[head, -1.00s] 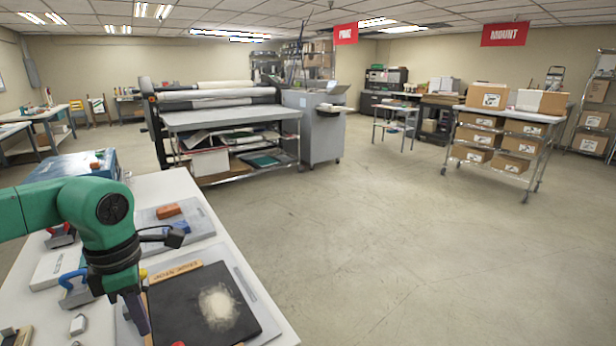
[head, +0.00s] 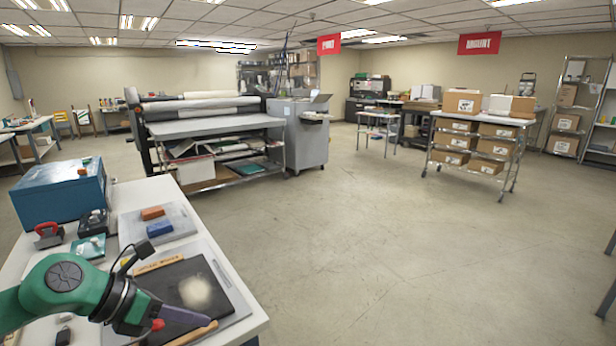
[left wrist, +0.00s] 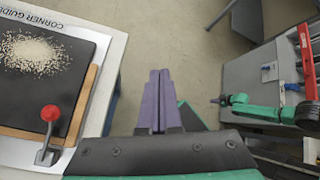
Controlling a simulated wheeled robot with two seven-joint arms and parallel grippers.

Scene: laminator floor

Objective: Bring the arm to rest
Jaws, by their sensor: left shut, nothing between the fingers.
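My left arm (head: 65,285) comes in low at the left in the head view, bent over the white table. Its left gripper (head: 203,320) points right, close to the front of the dark board (head: 178,278). In the left wrist view the two purple fingers (left wrist: 160,75) are together with nothing between them, over the floor beside the table edge. A green arm (left wrist: 265,112), which looks like my right one, shows at the right of that view; its jaws are too small to read.
The board bears pale granules (head: 196,292) and wooden strips (head: 193,333). A red-knobbed lever (left wrist: 50,114) stands at its edge. A blue box (head: 60,193), an orange block (head: 152,213) and a blue block (head: 160,229) are farther back. Open floor (head: 380,240) lies to the right.

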